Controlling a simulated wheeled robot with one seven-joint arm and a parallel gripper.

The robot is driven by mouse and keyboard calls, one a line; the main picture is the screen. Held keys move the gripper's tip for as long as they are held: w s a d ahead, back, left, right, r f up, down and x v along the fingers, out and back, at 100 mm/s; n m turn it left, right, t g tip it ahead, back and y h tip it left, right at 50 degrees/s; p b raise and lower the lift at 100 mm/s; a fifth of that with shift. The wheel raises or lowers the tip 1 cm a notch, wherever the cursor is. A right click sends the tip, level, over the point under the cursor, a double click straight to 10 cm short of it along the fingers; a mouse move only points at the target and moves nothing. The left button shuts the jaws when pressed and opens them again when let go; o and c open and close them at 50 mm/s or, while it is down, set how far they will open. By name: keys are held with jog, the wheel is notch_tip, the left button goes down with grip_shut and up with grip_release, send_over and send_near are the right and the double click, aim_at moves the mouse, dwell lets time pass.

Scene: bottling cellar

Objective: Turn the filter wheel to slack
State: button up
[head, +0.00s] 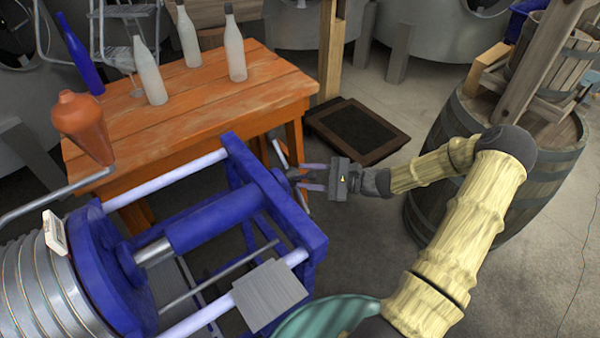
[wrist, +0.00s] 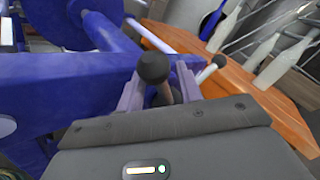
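The filter press has a blue end frame (head: 262,190), with the filter wheel just beyond it, mostly hidden. A pale spoke (head: 279,151) of the wheel shows at the frame's far side. In the wrist view a dark ball knob (wrist: 152,66) on a brownish handle stands between my fingers, and a second pale spoke with a dark tip (wrist: 208,71) lies to the right. My gripper (head: 302,177) reaches in from the right, at the wheel. Its two fingers are apart, one on each side of the handle (wrist: 165,93). I cannot tell whether either touches it.
An orange wooden table (head: 200,105) with several bottles and an orange-brown vessel (head: 82,122) stands behind the press. A dark framed panel (head: 357,130) lies on the floor behind my gripper. A barrel (head: 425,205) stands at the right. Open floor shows at far right.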

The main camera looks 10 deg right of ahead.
jog(key=shift+x, duration=1.15)
jog(key=shift+c, duration=0.3)
grip_shut()
jog(key=shift+f, duration=0.15)
